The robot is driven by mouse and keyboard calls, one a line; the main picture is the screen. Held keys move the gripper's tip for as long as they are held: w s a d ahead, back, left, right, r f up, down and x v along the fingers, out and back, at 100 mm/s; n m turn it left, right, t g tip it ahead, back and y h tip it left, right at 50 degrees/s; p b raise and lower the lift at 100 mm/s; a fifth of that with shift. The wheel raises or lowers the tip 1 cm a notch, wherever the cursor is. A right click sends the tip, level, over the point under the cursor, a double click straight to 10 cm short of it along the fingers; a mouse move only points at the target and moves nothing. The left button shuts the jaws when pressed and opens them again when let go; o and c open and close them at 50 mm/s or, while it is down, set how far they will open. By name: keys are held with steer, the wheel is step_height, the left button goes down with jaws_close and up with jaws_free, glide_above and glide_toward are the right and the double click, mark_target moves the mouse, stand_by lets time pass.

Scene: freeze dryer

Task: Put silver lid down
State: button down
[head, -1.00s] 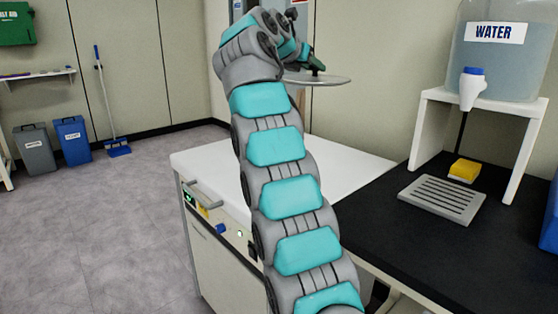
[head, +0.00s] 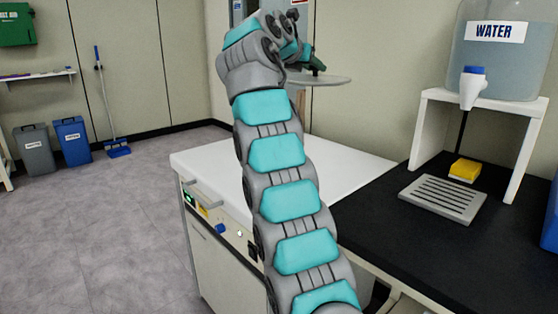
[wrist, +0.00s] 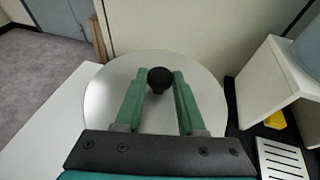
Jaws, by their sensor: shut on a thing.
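The silver lid (head: 325,81) is a flat round disc held level, well above the white top of the freeze dryer (head: 215,160). In the wrist view the lid (wrist: 205,85) shows its black knob (wrist: 160,79) between the green fingertips. My gripper (head: 312,66) is shut on the knob; its fingers also show in the wrist view (wrist: 158,88). My arm hides part of the freeze dryer's top and front in the head view.
A black counter (head: 375,220) adjoins on the right, with a grey slotted tray (head: 443,200), a yellow sponge (head: 464,169) and a water tank (head: 505,55) on a white stand (head: 525,145). The visible white top is clear. A wall stands behind.

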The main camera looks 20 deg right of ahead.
stand_by(0.4)
steer(key=shift+d+f+b, duration=0.15)
steer(key=shift+f+b, duration=0.3)
steer(key=shift+f, duration=0.1)
steer(key=s+a+f+n+t+y+b, duration=0.1)
steer(key=s+f+n+y+b, duration=0.1)
steer(key=f, duration=0.5)
steer(key=s+a+f+n+t+y+b, duration=0.2)
steer(key=f, duration=0.5)
steer(key=s+a+f+n+t+y+b, duration=0.1)
steer(key=s+a+f+n+b, duration=0.1)
steer(key=f, duration=0.4)
steer(key=shift+s+a+f+y, duration=0.1)
steer(key=shift+a+f+y, duration=0.15)
steer(key=shift+f+y, duration=0.15)
steer(key=w, duration=0.5)
steer(key=w+f, duration=0.1)
steer(key=w, duration=0.9)
steer(key=shift+w+d+f+b, duration=0.1)
steer(key=shift+d+f+b, duration=0.05)
steer(key=shift+d+b, duration=0.2)
step_height(320, 180, down, 4)
steer(key=shift+w+r+b, duration=0.1)
steer(key=shift+b, duration=0.9)
steer(key=shift+r, duration=0.1)
